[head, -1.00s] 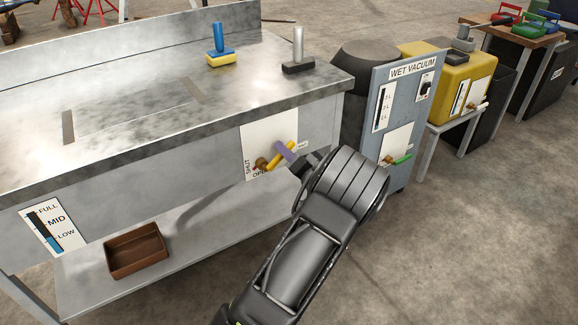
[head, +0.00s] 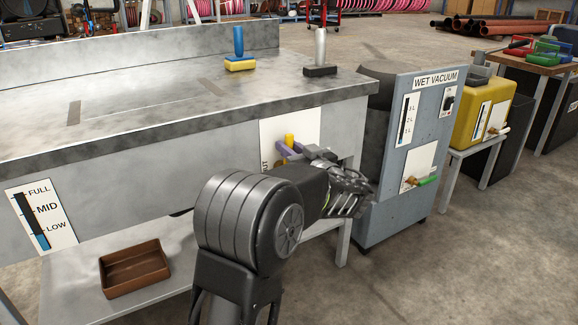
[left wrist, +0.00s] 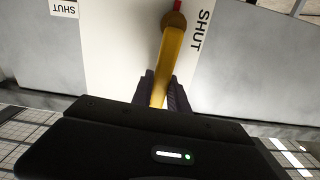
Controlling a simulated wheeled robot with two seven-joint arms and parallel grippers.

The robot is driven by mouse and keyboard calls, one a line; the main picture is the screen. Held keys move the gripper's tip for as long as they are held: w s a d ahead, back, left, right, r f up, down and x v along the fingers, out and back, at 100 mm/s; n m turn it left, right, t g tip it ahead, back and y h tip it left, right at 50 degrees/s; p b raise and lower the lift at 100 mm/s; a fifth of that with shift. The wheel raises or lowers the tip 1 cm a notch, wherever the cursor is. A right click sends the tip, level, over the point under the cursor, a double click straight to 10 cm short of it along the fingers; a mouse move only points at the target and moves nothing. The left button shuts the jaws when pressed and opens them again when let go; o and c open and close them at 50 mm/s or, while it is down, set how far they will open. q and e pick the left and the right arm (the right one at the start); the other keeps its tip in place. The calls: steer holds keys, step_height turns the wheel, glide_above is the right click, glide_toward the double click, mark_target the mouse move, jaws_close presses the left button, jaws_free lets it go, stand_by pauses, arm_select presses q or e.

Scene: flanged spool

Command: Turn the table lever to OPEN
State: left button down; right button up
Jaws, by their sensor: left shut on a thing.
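The yellow table lever (head: 289,139) is on a white plate (head: 303,123) on the table's front panel. My left gripper (head: 287,149) is shut on the lever, its purple fingers either side of the yellow bar. In the left wrist view the lever (left wrist: 168,60) runs from a brass pivot (left wrist: 174,20) down between the fingers (left wrist: 161,92). A SHUT mark (left wrist: 200,30) shows beside it there. In the head view the plate's lower part, with any OPEN mark, is hidden behind my arm. My right gripper is out of view.
A blue-handled yellow block (head: 240,64) and a grey-handled dark block (head: 320,70) stand on the tabletop (head: 170,100). A brown tray (head: 134,268) sits on the lower shelf. The wet vacuum (head: 405,140), with a green-handled valve (head: 427,181), stands right of the table.

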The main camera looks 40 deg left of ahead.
arm_select(q)
steer(key=shift+s+f+n+b, duration=0.1)
steer(key=shift+s+n+b, duration=0.25)
steer(key=shift+b, duration=0.2)
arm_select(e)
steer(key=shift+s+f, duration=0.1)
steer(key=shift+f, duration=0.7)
arm_select(q)
steer(key=c, duration=1.3)
jaws_free()
steer(key=shift+a, duration=0.1)
steer(key=p+v, duration=0.2)
steer(key=v, duration=0.5)
steer(key=shift+s+d, duration=0.1)
steer(key=shift+d, duration=0.3)
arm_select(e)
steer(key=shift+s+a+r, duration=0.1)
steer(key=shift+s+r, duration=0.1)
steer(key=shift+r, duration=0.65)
